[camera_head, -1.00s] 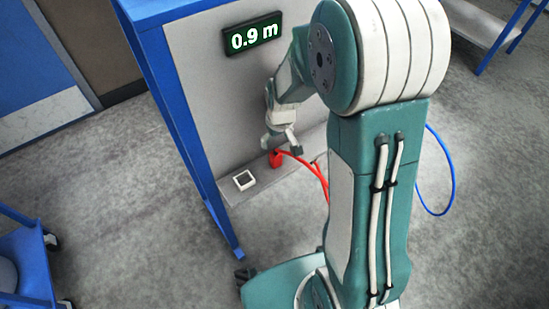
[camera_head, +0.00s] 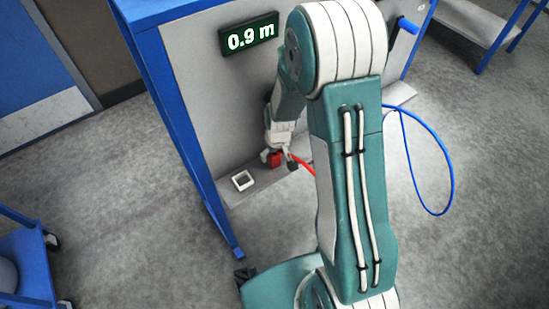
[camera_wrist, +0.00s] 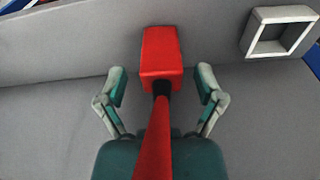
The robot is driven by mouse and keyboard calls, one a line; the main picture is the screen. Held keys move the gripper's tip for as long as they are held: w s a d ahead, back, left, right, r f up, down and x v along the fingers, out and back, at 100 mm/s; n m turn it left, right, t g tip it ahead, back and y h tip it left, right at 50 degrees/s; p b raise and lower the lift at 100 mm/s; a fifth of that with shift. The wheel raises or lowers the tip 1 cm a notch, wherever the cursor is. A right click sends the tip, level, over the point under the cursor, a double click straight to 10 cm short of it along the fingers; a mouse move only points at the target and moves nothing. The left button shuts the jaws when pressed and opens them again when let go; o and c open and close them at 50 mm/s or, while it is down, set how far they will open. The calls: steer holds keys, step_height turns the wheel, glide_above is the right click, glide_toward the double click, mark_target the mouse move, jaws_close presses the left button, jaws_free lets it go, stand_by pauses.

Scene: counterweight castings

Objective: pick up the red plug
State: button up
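The red plug (camera_head: 273,158) is on the narrow grey ledge, against the grey panel, with a red cable leading from it. In the wrist view the plug (camera_wrist: 161,55) is a red block with a dark neck, and its cable runs down between my gripper's fingers. My gripper (camera_wrist: 162,88) is open, with one finger on each side of the plug's lower end and a visible gap to both. In the head view my gripper (camera_head: 278,152) is at the plug, and whether it touches cannot be told.
A white square frame (camera_head: 243,181) sits on the ledge left of the plug; it also shows in the wrist view (camera_wrist: 248,36). A display reading 0.9 m (camera_head: 249,36) is on the panel above. A blue cable (camera_head: 452,172) loops at the right. The floor in front is open.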

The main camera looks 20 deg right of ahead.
steer(key=shift+a, duration=0.1)
jaws_close()
steer(key=shift+r, duration=0.1)
